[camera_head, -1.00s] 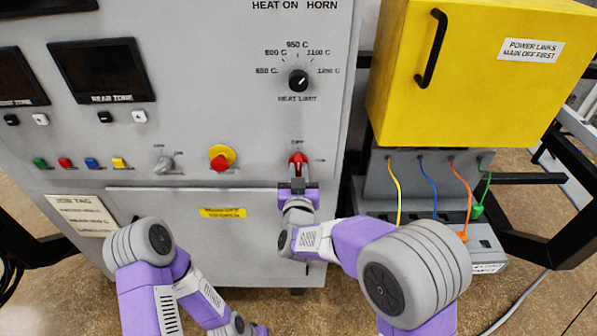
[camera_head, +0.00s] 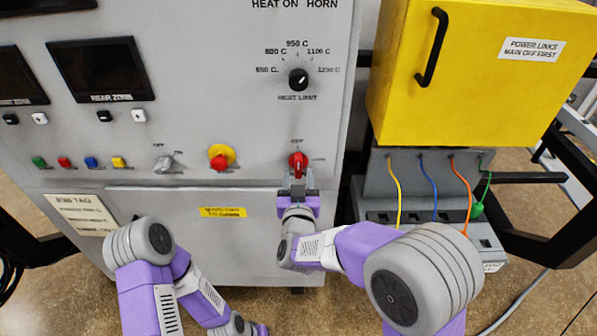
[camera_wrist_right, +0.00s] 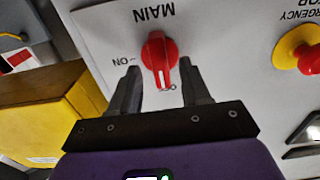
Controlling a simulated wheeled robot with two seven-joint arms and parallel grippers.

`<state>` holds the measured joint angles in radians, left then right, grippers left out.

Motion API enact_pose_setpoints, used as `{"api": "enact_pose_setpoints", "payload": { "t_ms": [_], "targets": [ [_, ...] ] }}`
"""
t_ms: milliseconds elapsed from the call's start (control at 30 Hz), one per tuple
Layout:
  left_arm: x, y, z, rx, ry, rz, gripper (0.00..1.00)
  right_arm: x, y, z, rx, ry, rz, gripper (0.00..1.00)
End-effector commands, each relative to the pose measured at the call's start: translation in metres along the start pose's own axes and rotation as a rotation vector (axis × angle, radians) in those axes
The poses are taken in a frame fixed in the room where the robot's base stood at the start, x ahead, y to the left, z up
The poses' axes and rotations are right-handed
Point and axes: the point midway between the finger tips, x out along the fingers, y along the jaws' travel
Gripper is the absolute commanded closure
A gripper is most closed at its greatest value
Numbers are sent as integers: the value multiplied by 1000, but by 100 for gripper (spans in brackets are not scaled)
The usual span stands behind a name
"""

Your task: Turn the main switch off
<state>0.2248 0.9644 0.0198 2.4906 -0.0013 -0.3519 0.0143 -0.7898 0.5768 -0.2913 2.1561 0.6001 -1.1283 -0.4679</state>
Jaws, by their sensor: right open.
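The red main switch (camera_head: 298,163) is a round knob on the grey furnace panel, with OFF printed above it and ON to its right. In the right wrist view the knob (camera_wrist_right: 159,50) appears upside down, and its white mark points toward the OFF label. My right gripper (camera_head: 298,190) is just below the switch in the head view, facing the panel. In the wrist view its two fingers (camera_wrist_right: 160,85) are spread on either side of the knob's lower end, with visible gaps and nothing held. My left arm shows at the lower left, but its gripper is out of view.
A red and yellow emergency stop (camera_head: 221,157) and a grey selector (camera_head: 163,163) are left of the switch. The heat limit knob (camera_head: 298,80) is above. A yellow box (camera_head: 470,90) with coloured cables below it stands at the right.

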Motion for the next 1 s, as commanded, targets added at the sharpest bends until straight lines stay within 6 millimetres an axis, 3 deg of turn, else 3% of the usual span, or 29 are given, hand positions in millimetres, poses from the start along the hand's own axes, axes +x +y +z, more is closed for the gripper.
{"api": "enact_pose_setpoints", "payload": {
  "t_ms": [200,333,867,967,1000],
  "targets": [
    [0,0,0,0,0,0,57,-36,0,-1,1,2,-1,53],
    [0,0,0,0,0,0,57,-47,0,-1,0,2,0,53],
    [0,0,0,0,0,0,57,-49,0,0,-1,0,1,53],
    [0,0,0,0,0,0,57,-46,4,14,-4,-36,-4,53],
    [0,0,0,0,0,0,57,-44,8,27,-6,-68,-9,53]
  ]
}}
